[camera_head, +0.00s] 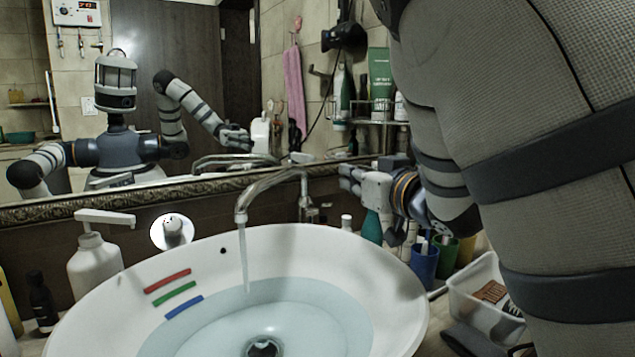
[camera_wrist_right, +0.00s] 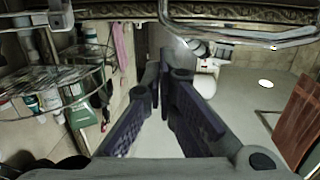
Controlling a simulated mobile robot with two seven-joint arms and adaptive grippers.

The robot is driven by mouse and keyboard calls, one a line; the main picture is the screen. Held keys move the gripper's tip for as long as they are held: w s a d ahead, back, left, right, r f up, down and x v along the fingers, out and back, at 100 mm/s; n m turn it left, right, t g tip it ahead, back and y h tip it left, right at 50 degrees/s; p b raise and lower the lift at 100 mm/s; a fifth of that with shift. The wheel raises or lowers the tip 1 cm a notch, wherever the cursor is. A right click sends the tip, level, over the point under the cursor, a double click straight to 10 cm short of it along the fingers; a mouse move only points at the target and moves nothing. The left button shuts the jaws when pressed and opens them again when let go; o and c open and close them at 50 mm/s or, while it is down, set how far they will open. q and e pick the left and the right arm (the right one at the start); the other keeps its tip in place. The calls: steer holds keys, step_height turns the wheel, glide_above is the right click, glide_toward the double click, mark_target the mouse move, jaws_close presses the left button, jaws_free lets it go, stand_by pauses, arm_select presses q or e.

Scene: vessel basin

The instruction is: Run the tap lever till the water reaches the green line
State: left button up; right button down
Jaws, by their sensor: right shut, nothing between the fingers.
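The white basin (camera_head: 400,312) holds clear water (camera_head: 305,318). A thin stream falls into it from the chrome tap spout (camera_head: 262,184). Red (camera_head: 167,281), green (camera_head: 175,294) and blue (camera_head: 184,307) lines mark the basin's inner left wall. The water's edge lies close to the blue line, below the green one. The tap lever (camera_head: 303,157) sits on top of the tap body. My right gripper (camera_head: 346,179) is shut and empty, just right of the lever and apart from it. Its dark fingers meet in the right wrist view (camera_wrist_right: 165,62). My left gripper is not in view.
A white pump bottle (camera_head: 92,262) stands left of the basin. Right of it are a teal bottle (camera_head: 372,228), a blue cup (camera_head: 425,262) and a white bin (camera_head: 480,305). The mirror (camera_head: 200,110) behind reflects me. Room above the basin is free.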

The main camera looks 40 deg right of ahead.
steer(key=x, duration=0.6)
steer(key=f+b+x, duration=0.1)
steer(key=x, duration=0.2)
steer(key=shift+d+f, duration=0.1)
steer(key=shift+s+f, duration=0.3)
steer(key=shift+f, duration=0.2)
steer(key=shift+s+f, duration=0.3)
steer(key=shift+f, duration=0.2)
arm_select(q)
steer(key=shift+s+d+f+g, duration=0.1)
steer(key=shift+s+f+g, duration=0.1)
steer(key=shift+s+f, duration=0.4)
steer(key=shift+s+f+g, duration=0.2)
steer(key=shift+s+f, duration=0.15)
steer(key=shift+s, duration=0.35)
arm_select(e)
steer(key=shift+s+f, duration=0.3)
steer(key=shift+f, duration=0.1)
